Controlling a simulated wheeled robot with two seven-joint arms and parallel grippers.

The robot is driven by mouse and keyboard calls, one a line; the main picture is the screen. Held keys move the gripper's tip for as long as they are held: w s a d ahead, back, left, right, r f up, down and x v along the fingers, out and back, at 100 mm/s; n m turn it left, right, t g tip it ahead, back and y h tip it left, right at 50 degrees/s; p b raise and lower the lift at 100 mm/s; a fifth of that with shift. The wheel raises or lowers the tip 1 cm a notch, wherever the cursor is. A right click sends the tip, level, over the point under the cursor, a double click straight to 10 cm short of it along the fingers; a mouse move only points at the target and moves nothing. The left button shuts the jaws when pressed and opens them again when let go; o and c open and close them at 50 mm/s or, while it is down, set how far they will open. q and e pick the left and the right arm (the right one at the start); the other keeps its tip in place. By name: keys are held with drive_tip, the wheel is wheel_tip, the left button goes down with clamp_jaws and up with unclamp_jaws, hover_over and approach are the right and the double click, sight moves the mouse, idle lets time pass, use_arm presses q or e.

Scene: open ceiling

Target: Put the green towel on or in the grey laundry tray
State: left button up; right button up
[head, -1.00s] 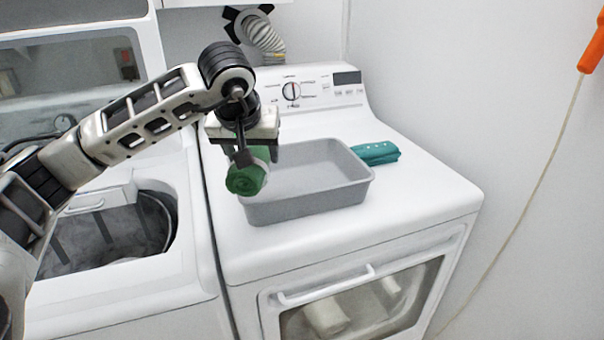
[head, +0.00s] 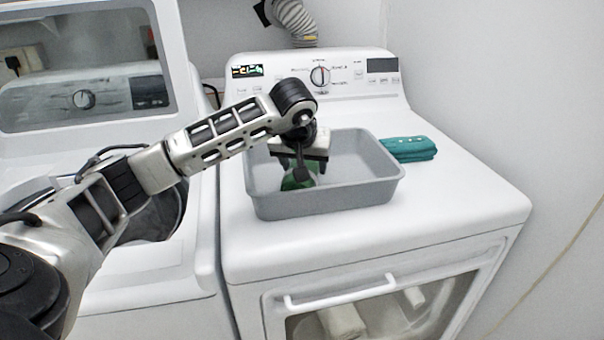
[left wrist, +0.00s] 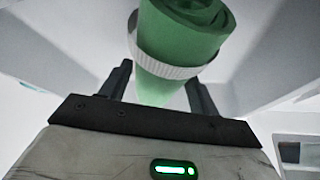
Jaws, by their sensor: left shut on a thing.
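The green towel (head: 298,179) is rolled up, with a pale band around it that shows in the left wrist view (left wrist: 165,85). My left gripper (head: 299,172) is shut on the towel and holds it inside the outline of the grey laundry tray (head: 325,198), towards its left half. The tray stands on top of the right-hand white machine. I cannot tell whether the towel touches the tray floor. My left gripper's fingers also show beside the towel in the left wrist view (left wrist: 157,88). My right gripper is not in view.
The white dryer top (head: 460,200) is clear to the right and front. An open washer (head: 150,270) stands at the left. A control panel (head: 335,77) rises behind the tray.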

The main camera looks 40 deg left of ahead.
use_arm(q)
drive_tip(key=shift+f, duration=0.55)
drive_tip(key=shift+s+r, duration=0.15)
drive_tip(key=shift+r, duration=0.05)
drive_tip(key=shift+f, duration=0.2)
drive_tip(key=o, duration=1.1)
drive_tip(key=shift+o, duration=0.2)
drive_tip(key=shift+r, duration=0.4)
drive_tip(key=v, duration=1.1)
drive_tip(key=shift+s+d+r, duration=0.1)
drive_tip(key=shift+s+r, duration=0.05)
drive_tip(key=shift+r, duration=0.1)
